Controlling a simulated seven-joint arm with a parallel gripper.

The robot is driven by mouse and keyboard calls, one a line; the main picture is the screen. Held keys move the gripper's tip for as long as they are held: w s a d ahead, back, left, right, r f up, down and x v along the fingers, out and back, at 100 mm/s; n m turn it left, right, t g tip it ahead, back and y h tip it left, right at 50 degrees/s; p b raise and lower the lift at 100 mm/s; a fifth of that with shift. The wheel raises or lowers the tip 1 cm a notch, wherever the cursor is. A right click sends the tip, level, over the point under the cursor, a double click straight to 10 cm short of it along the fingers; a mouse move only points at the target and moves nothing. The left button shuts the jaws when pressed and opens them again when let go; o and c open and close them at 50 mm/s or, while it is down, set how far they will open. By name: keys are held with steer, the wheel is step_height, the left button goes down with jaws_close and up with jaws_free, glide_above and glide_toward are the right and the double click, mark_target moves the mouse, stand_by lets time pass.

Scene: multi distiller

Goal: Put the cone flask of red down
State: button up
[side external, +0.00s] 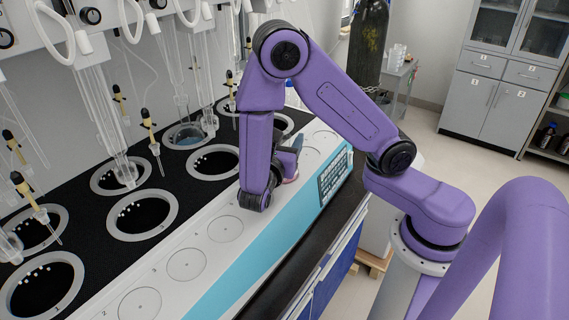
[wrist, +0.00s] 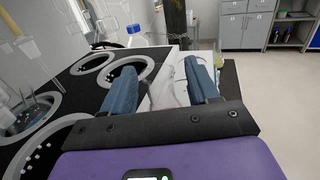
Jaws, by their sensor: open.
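My gripper (side external: 292,157) is low over the white top of the distiller bench, largely hidden behind my purple arm in the side view. In the wrist view my gripper (wrist: 160,66) has its two blue-grey fingers spread apart. A pale, clear glass shape, apparently the cone flask (wrist: 168,90), stands between the fingers, with a gap visible at the left. A small reddish edge, apparently the flask's red contents (side external: 290,180), shows just below the gripper at bench level. Most of the flask is hidden, and its exact contact with the bench cannot be seen.
Several round heating wells (side external: 141,214) line the black strip at left, with glassware hanging above. Numbered circles (side external: 187,264) on the white bench top are empty in front. A keypad (side external: 335,177) is at the right. A blue-capped bottle (wrist: 134,38) stands behind.

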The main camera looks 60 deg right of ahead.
jaws_close()
steer(key=shift+r, duration=0.15)
stand_by(0.4)
steer(key=shift+r, duration=4.5)
steer(key=w+d+f+n+t+y, duration=0.5)
steer(key=w+n+t+y, duration=0.2)
steer(key=n+t+y, duration=0.4)
steer(key=shift+w+t+y, duration=0.15)
steer(key=shift+t+y, duration=0.15)
steer(key=shift+y, duration=0.2)
